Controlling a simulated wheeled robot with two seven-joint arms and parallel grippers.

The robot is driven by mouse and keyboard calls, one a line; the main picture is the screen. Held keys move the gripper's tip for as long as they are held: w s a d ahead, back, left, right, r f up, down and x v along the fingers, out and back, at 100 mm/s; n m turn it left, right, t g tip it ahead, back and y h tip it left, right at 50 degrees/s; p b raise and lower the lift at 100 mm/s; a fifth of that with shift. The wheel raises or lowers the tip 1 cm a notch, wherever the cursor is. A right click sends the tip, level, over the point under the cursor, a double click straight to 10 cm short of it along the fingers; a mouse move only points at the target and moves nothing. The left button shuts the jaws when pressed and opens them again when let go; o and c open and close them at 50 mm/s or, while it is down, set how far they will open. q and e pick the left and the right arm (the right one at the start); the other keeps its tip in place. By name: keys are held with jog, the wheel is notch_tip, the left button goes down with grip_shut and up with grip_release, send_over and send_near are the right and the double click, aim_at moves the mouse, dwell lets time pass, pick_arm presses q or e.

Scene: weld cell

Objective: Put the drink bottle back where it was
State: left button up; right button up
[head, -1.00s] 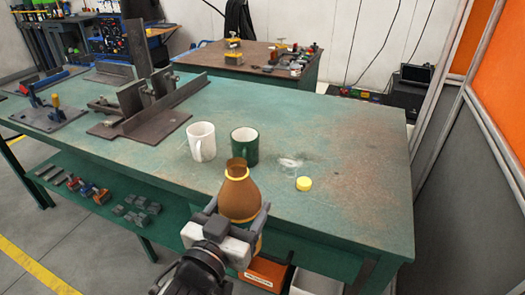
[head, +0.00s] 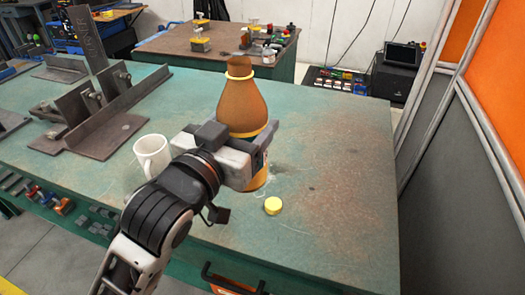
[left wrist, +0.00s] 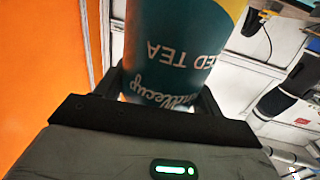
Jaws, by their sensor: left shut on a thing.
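The drink bottle (head: 243,103) is brown with yellow bands and looks upright in the head view. My left gripper (head: 250,150) is shut around its lower body, over the right half of the green bench. In the left wrist view the bottle's teal label (left wrist: 178,55), with "TEA" upside down, fills the space between the fingers. The bottle's foot is largely hidden by the gripper, so I cannot tell whether it touches the bench. My right gripper is not in view.
A white mug (head: 152,155) stands left of my gripper; the green mug is hidden behind my gripper and arm. Steel angle fixtures (head: 105,115) stand on the bench (head: 345,170) at left. The bench's right side is clear. A brown table (head: 205,46) stands behind.

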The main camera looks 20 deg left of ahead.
pick_arm(q)
jog(key=shift+w+f+b, duration=0.3)
jog(key=shift+f+b, duration=0.1)
jog(key=shift+b, duration=0.25)
jog(key=w+a+f+b, duration=0.1)
jog(key=w+f+b, duration=0.3)
jog(key=w+f, duration=0.7)
jog(key=shift+w+f, duration=0.25)
jog(key=shift+w, duration=0.25)
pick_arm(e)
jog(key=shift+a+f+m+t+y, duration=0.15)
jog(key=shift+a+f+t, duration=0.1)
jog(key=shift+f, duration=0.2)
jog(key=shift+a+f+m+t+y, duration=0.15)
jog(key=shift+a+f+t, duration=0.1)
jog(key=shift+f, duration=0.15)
pick_arm(q)
jog(key=shift+f, duration=0.2)
jog(key=o, duration=1.3)
